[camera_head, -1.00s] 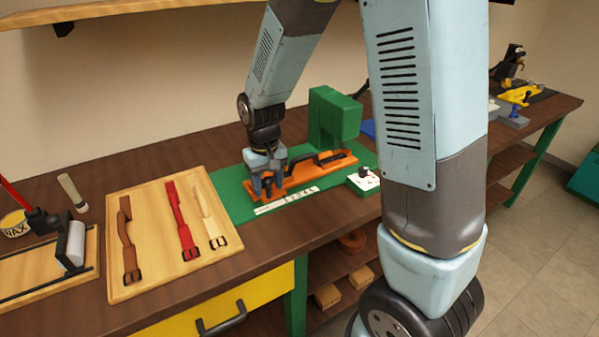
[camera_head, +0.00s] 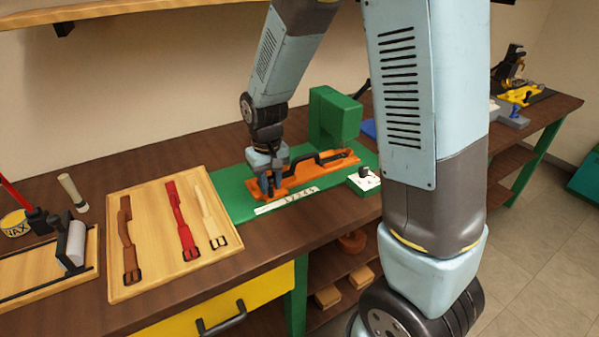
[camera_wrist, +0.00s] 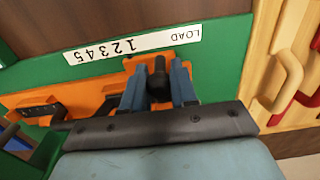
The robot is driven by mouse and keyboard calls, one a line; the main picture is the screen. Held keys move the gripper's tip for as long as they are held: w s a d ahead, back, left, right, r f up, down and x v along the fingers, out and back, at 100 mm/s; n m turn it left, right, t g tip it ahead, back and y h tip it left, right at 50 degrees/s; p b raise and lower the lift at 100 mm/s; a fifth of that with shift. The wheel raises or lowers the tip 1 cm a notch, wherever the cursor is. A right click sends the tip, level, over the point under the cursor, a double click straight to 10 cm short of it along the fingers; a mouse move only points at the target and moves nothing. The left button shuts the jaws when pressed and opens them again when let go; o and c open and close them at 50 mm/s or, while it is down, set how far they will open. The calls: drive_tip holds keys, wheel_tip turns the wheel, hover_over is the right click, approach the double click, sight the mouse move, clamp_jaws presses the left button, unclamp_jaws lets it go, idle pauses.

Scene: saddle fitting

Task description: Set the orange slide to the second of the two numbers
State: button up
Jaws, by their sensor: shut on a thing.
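The orange slide (camera_head: 300,180) lies along a green base plate (camera_head: 232,195) on the bench, with a black bar along its top. Its left end is partly hidden by my gripper (camera_head: 268,190). In the wrist view, my gripper (camera_wrist: 159,88) is shut on a dark upright knob (camera_wrist: 159,70) at the orange part (camera_wrist: 85,103). A white scale strip (camera_wrist: 133,45) beside it reads LOAD and 1 to 5. I cannot make out the two numbers of the task.
A green block-shaped machine (camera_head: 335,115) stands behind the slide. A wooden board (camera_head: 150,265) with several straps lies to the left. My arm hides part of the bench at right.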

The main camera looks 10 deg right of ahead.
drive_tip(key=shift+w+d, duration=0.25)
drive_tip(key=shift+d, duration=0.7)
drive_tip(key=shift+w+d, duration=0.15)
drive_tip(key=shift+d, duration=0.15)
drive_tip(key=shift+w+d, duration=0.1)
drive_tip(key=shift+d, duration=0.4)
drive_tip(key=o, duration=0.8)
drive_tip(key=shift+r, duration=0.1)
drive_tip(key=shift+r, duration=2.9)
